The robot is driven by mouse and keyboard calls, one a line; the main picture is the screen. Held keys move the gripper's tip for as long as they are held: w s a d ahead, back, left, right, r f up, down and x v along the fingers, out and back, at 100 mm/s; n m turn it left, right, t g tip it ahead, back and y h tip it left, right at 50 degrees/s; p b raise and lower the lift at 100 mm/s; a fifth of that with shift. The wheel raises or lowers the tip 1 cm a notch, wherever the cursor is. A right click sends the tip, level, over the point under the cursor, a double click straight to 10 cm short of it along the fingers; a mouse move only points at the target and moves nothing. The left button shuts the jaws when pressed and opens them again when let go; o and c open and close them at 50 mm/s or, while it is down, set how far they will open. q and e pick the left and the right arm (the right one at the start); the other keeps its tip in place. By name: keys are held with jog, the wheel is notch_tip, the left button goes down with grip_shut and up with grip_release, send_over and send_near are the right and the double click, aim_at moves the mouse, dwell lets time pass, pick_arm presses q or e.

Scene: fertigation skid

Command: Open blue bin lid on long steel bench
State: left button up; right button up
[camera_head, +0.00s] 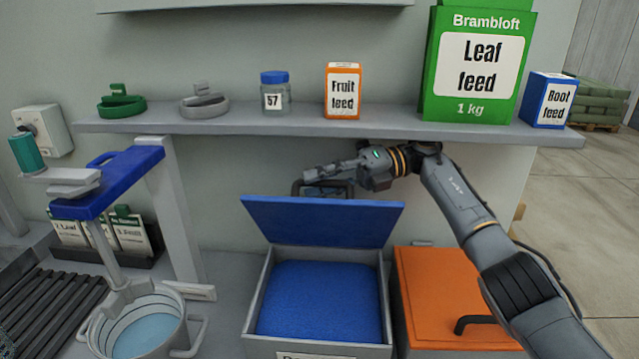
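The blue bin lid (322,222) stands raised and tilted at the back of a grey bin (384,300) on the steel bench (222,338). The bin is open and shows a blue granular fill (320,300). My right arm reaches in from the right, above the orange lid, and my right gripper (322,180) is just above and behind the lid's upper edge. A dark bar or handle shows beside the fingers. The lid hides part of this spot, so I cannot tell whether the fingers grip anything. My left gripper is not in view.
An orange lid (435,290) with a black handle (475,322) is closed on the right. A shelf (300,122) above holds an orange box (342,92), a green bag (475,65) and a jar (275,95). A bucket (180,325) stands left.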

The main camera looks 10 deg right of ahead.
jog(key=shift+v, duration=3.75)
